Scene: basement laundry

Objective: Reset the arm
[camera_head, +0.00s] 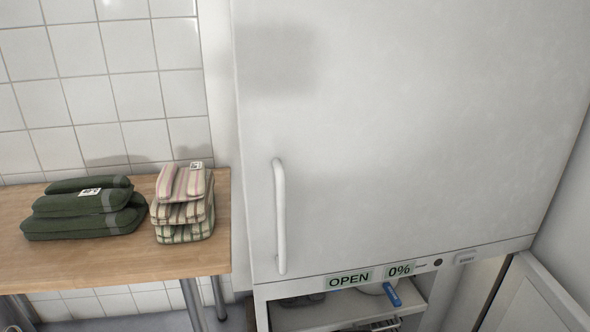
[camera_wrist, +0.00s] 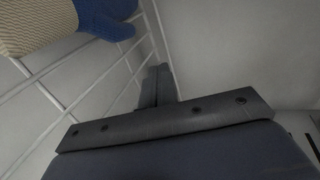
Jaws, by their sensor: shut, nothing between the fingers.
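My gripper (camera_wrist: 157,86) shows in the wrist view as dark grey fingers beyond a wide grey bar. The fingers are together with nothing between them. I cannot tell whether the fingers touch either one. My arm and gripper do not show in the head view.
A white cabinet (camera_head: 420,130) with a handle (camera_head: 280,215) fills the head view's right. Below it is an open compartment with a blue object (camera_head: 391,293). Green bundles (camera_head: 85,210) and striped cloths (camera_head: 183,205) lie on a wooden table (camera_head: 110,262).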

